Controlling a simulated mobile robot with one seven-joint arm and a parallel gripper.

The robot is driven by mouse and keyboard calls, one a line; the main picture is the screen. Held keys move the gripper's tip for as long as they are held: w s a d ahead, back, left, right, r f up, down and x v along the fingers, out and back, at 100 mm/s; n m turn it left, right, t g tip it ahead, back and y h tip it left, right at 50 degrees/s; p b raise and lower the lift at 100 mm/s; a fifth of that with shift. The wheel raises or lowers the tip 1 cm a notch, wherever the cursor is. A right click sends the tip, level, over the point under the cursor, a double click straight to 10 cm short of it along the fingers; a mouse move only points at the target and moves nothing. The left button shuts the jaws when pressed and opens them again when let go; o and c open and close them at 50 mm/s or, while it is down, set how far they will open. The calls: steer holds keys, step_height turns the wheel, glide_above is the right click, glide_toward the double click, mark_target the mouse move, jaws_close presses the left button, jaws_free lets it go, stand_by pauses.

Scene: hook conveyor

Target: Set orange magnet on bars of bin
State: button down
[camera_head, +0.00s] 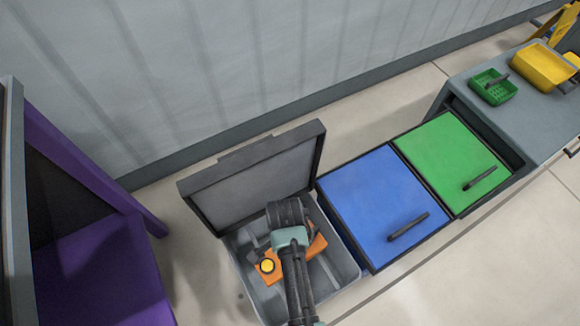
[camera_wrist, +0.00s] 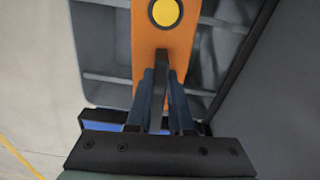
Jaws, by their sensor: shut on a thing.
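The orange magnet (camera_head: 268,273) is a flat orange bar with a yellow round spot. It lies over the open grey bin (camera_head: 344,265), and my arm covers its middle in the head view. In the wrist view the magnet (camera_wrist: 148,55) stretches away from my gripper (camera_wrist: 163,80), whose fingers are shut on it. The bars (camera_wrist: 108,78) of the bin show on both sides beneath the magnet. I cannot tell whether the magnet touches the bars.
The bin's grey lid (camera_head: 255,180) stands open behind it. A blue lid (camera_head: 375,195) and a green lid (camera_head: 445,155) are shut to the right. A purple structure (camera_head: 90,250) stands at the left. A grey counter (camera_head: 535,110) holds a green basket (camera_head: 490,85) and a yellow tray (camera_head: 540,65).

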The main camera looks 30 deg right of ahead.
steer(key=shift+w, duration=0.1)
steer(key=c, duration=0.7)
jaws_free()
steer(key=shift+c, duration=0.2)
steer(key=shift+s+f, duration=0.2)
steer(key=shift+f, duration=0.05)
steer(key=r+p, duration=0.1)
steer(key=r, duration=0.3)
steer(key=r+p, duration=0.2)
steer(key=r, duration=0.3)
steer(key=r+p, duration=0.1)
steer(key=r, duration=0.3)
steer(key=shift+w+a+r+p, duration=0.1)
steer(key=shift+a+r+p, duration=0.05)
steer(key=shift+a+p, duration=0.2)
